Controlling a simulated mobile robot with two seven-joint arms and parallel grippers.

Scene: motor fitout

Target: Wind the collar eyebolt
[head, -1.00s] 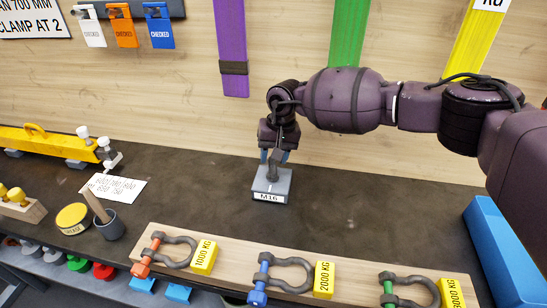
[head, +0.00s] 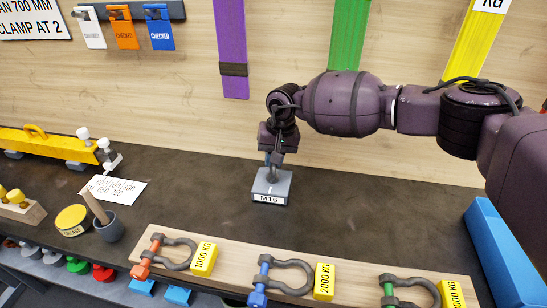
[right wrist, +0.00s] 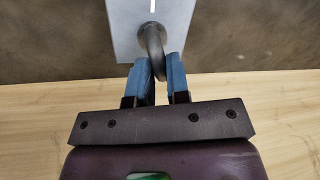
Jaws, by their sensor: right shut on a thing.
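The collar eyebolt (right wrist: 153,38) is a grey metal ring standing in a grey block labelled M16 (head: 272,187) on the dark bench top. The block also shows in the right wrist view (right wrist: 125,25). My right gripper (right wrist: 164,62) has its blue fingers closed on the near part of the eyebolt's ring. In the head view my right gripper (head: 272,160) points down over the block and hides most of the eyebolt. How far the eyebolt's thread sits in the block cannot be seen. My left gripper is not in view.
A wooden board (head: 222,276) with several shackles and yellow weight tags lies along the front. A grease tin (head: 72,219), a grey cup with a brush (head: 110,230) and a paper card (head: 115,189) are at left. A blue tray (head: 495,250) is at right. The bench around the block is clear.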

